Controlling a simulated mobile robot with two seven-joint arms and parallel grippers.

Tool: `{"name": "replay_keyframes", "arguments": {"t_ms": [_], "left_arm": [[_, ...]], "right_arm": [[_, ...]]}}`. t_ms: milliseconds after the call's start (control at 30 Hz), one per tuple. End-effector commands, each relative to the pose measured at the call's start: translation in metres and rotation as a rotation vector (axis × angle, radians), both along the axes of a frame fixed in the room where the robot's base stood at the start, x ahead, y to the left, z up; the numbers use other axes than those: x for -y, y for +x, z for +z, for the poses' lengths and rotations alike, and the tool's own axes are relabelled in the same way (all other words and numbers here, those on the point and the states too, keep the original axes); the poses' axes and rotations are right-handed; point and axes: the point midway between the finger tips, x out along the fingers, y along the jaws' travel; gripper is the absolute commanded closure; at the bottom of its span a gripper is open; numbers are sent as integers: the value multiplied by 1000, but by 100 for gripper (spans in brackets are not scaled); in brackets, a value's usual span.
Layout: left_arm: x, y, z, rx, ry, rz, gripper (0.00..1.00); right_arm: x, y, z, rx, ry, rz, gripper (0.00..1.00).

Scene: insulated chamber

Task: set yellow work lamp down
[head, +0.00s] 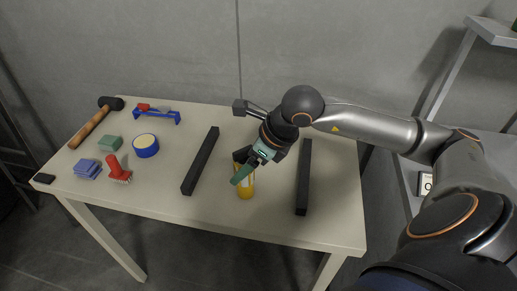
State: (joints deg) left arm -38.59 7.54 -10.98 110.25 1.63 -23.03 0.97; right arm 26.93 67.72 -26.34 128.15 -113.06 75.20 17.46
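The yellow work lamp (246,189) is upright at the table, between two long dark bars. Its upper part is hidden behind my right gripper (243,172), which reaches down over it from the right side. A flat green piece crosses in front of the lamp. The fingers overlap the lamp in the head view, and I cannot tell whether they are closed on it. I also cannot tell whether the lamp's base touches the tabletop. My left gripper is not in view.
The dark bars (201,161) (303,178) flank the lamp on the table (215,207). At left lie a hammer (90,127), a blue rack (157,116), a tape roll (146,146), a red brush (117,170), a green block (110,143) and blue sponges (88,169). Grey shelving (459,68) stands right.

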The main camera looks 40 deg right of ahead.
Motion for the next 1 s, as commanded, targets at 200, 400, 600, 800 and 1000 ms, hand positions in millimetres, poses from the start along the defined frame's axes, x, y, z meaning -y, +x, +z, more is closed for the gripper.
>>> {"name": "replay_keyframes", "arguments": {"t_ms": [200, 400, 600, 800, 1000], "left_arm": [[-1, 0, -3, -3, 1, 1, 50], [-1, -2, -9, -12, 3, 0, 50], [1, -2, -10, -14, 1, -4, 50], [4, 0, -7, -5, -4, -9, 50], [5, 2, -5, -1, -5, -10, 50]], "right_arm": [[13, -22, 42, 4, -9, -2, 19], [22, -37, 72, 1, -6, -2, 19], [26, -45, 88, 0, -4, 0, 19], [26, -47, 93, 0, -1, 2, 19], [26, -47, 93, 0, -1, 2, 19]]}}
